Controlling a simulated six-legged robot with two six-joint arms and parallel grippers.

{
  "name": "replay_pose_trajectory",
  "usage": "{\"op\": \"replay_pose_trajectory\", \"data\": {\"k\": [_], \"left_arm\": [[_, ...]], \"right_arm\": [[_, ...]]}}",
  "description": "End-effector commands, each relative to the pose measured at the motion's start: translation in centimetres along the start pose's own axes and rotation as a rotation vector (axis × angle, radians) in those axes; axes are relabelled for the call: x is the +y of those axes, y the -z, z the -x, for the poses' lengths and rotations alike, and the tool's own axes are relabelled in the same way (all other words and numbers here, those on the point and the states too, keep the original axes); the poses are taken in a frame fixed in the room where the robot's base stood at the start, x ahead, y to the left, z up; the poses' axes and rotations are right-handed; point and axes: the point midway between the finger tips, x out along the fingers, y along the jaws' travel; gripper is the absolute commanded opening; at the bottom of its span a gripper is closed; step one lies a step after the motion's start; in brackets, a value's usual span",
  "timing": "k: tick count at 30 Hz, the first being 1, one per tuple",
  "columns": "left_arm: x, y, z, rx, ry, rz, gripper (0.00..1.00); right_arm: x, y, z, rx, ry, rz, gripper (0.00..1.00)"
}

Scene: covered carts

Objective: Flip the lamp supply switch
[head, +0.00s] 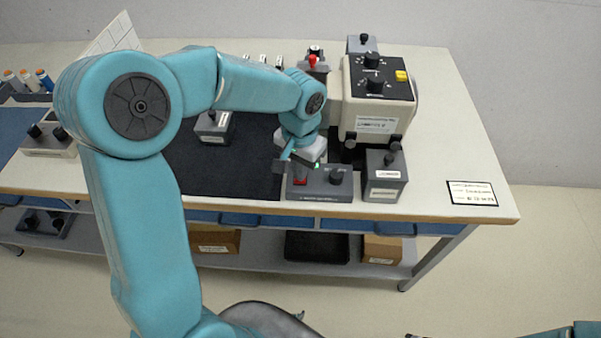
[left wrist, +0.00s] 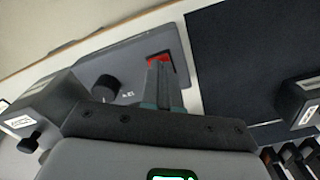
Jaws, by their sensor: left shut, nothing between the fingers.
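The lamp supply looks to be the low dark grey box (head: 325,187) at the bench's front edge, with a red switch (head: 300,181) on its left and a black knob (head: 337,176) on its right. The left wrist view shows the same box (left wrist: 135,65), its knob (left wrist: 106,87) and part of the red switch (left wrist: 158,58). My left gripper (head: 287,164) is shut and empty, pointing down just above the switch. In the left wrist view its fingertips (left wrist: 161,66) overlap the red switch, so I cannot tell whether they touch it. The switch's position is partly hidden.
A grey box with a knob (head: 385,180) stands close to the right. A large beige instrument (head: 376,107) stands behind. A dark mat (head: 245,165) covers the bench to the left. A printed card (head: 471,193) lies at the right, with bare bench around it.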

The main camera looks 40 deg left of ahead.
Motion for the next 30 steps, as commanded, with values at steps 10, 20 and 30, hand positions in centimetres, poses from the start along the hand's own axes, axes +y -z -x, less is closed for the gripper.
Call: {"op": "replay_pose_trajectory", "data": {"k": [10, 20, 30], "left_arm": [[0.0, 0.0, -0.6, 0.000, 0.000, 0.000, 0.00], [0.0, 0.0, -1.1, 0.000, 0.000, 0.000, 0.00], [0.0, 0.0, 0.6, -0.001, 0.000, 0.000, 0.00]], "right_arm": [[0.2, 0.0, -0.5, 0.000, 0.000, 0.000, 0.43], [0.3, 0.0, -0.9, 0.000, 0.000, 0.000, 0.43], [-0.1, 0.0, 0.4, 0.000, 0.000, 0.000, 0.43]]}}
